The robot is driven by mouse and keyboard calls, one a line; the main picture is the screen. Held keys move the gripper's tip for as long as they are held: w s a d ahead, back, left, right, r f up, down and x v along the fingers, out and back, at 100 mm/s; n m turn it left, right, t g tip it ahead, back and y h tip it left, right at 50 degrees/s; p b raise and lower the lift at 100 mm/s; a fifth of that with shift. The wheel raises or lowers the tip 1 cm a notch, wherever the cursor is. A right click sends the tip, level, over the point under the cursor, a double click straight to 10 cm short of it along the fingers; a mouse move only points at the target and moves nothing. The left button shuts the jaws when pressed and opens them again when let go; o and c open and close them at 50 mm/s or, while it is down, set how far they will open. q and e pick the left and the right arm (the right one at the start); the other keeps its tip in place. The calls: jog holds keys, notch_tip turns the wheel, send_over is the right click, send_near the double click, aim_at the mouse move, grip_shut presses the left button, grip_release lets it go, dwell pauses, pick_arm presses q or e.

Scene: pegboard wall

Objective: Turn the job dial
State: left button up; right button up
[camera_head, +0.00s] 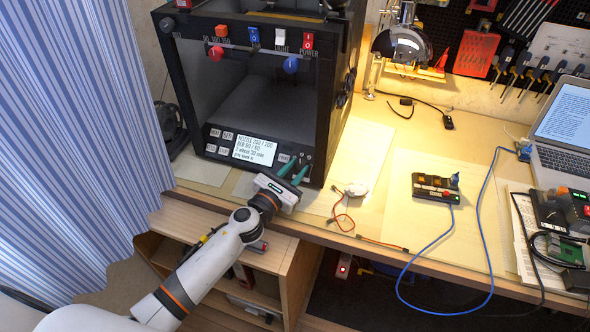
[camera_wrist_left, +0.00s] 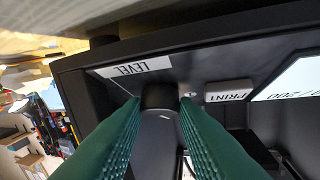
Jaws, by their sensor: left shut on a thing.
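The black 3D printer (camera_head: 262,85) stands at the left of the bench, with a lit display (camera_head: 240,148) and small labelled buttons on its lower front panel. My left gripper (camera_head: 294,170) reaches this panel from below, at the right of the display. Its green fingers are shut on a dark knob, the job dial (camera_wrist_left: 160,96). In the left wrist view the left gripper (camera_wrist_left: 162,108) has a fingertip on each side of the dial, between the LEVEL label (camera_wrist_left: 135,67) and the PRINT button (camera_wrist_left: 228,91). The fingers hide much of the dial. My right gripper is not in view.
Coloured switches (camera_head: 254,35) line the printer's top. A lamp (camera_head: 402,45), a small device with switches (camera_head: 436,188), loose cables and a laptop (camera_head: 565,125) lie to the right. A striped curtain (camera_head: 75,140) hangs at the left. Wooden shelves (camera_head: 285,265) stand below.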

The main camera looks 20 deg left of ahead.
pick_arm(q)
jog(key=n+y, duration=0.1)
jog(key=n+y+b, duration=0.1)
jog(key=n+y, duration=0.1)
jog(key=n+t+y+b, duration=0.1)
jog(key=n, duration=0.1)
jog(key=shift+d+f, duration=0.15)
jog(key=shift+d, duration=0.2)
jog(key=shift+d+n+g+y+b, duration=0.2)
jog(key=shift+n+y+b, duration=0.2)
jog(key=shift+n+y, duration=0.85)
jog(key=shift+d+n+g+y+b, duration=0.1)
jog(key=shift+n+g+y+b, duration=0.2)
jog(key=shift+n+y, duration=0.95)
jog(key=shift+n, duration=0.3)
jog(key=o, duration=0.7)
